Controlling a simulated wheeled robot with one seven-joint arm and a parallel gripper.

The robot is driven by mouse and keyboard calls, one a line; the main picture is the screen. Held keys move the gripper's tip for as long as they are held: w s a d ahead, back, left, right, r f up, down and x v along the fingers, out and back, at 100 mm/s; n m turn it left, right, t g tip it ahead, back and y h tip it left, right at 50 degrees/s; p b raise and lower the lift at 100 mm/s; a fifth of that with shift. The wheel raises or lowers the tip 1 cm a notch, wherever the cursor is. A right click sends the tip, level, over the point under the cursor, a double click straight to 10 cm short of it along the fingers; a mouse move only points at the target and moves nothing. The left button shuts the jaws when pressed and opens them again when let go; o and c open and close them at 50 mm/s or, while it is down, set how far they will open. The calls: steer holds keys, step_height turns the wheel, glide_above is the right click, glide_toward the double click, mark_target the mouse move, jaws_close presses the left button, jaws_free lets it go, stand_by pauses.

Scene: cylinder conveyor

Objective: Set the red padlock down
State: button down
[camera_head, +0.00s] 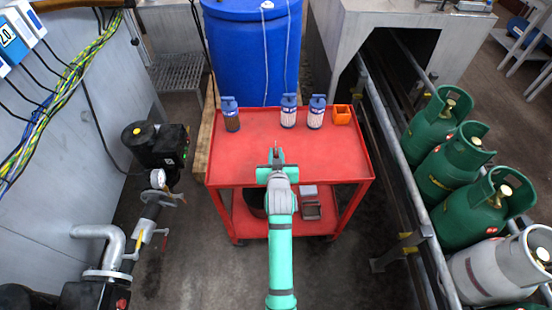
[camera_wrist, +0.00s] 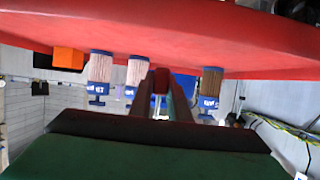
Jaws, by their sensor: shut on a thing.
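My gripper (camera_head: 277,158) is over the front half of the red cart top (camera_head: 240,165). In the wrist view, which is upside down, its two dark fingers (camera_wrist: 161,90) are shut on a small red thing (camera_wrist: 160,80), which appears to be the red padlock. Only a small part of it shows between the fingers. In the head view the padlock is too small and too hidden by my gripper to make out. I cannot tell whether it touches the cart top.
At the cart's back stand a blue-capped canister (camera_head: 231,115) at left, two more (camera_head: 289,112) (camera_head: 316,113) right of the middle, and an orange open box (camera_head: 342,114) at right. The cart top around my gripper is clear. Green gas cylinders (camera_head: 452,165) stand beyond a rail at right.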

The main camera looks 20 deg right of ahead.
steer(key=shift+w+d+f, duration=0.1)
steer(key=shift+w+f, duration=0.2)
steer(key=shift+f, duration=0.05)
steer(key=shift+w+f, duration=0.15)
steer(key=shift+f, duration=1.55)
